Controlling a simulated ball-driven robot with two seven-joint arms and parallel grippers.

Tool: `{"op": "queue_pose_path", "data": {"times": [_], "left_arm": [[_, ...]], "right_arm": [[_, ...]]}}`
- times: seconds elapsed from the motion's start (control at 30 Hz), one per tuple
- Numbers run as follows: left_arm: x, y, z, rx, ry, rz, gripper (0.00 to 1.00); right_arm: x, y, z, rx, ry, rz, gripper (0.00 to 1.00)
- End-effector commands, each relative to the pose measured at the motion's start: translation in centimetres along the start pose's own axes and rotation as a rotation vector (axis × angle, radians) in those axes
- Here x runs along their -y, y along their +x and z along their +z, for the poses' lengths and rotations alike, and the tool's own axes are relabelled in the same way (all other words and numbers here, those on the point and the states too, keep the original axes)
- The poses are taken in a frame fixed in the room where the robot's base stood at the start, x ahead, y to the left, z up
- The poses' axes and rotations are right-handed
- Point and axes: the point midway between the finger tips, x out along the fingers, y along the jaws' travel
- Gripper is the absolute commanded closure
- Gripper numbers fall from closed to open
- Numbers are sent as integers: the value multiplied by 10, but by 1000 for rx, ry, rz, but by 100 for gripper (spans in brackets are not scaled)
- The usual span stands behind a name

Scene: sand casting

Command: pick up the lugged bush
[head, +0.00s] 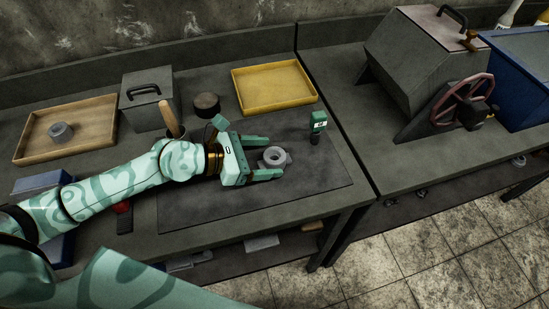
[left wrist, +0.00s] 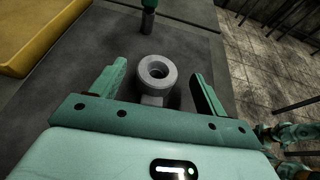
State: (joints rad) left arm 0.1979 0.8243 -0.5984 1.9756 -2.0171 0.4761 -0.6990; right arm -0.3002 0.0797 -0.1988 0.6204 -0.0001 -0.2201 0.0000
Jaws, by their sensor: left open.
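The lugged bush (head: 274,157) is a grey metal ring with a hole through it, lying on the dark mat on the workbench. In the left wrist view the bush (left wrist: 155,75) shows its round bored end and a narrower part towards the palm. My left gripper (head: 276,160) is open, with its fingers on either side of the bush. In the left wrist view my left gripper (left wrist: 162,78) has a gap between each finger and the bush, and neither finger appears to touch it.
A green-topped tool (head: 319,124) stands just beyond the bush. A yellow tray (head: 237,76), a dark round block (head: 206,104) and a lidded grey box (head: 147,106) stand behind. A wooden tray (head: 30,157) holds another grey part (head: 61,132). The mat's front (head: 300,192) is clear.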

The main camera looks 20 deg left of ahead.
Motion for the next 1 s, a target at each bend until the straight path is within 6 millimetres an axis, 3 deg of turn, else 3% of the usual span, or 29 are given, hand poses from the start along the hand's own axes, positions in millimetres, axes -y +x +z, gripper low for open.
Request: {"op": "queue_pose_path", "data": {"times": [0.2, 0.47, 0.67, 1.0], "left_arm": [[-2, 33, -2, 2, -3, -1, 25], [-2, 36, -2, 0, -1, 0, 25], [-2, 36, -2, 0, -1, 0, 78], [-3, 35, 2, 2, 0, 0, 78]], "right_arm": [[5, 9, 1, 4, 2, -7, 47], [4, 8, 1, 4, 1, -6, 47], [1, 8, 2, 5, -1, -3, 47], [-1, 6, 2, 5, -3, 0, 47]]}}
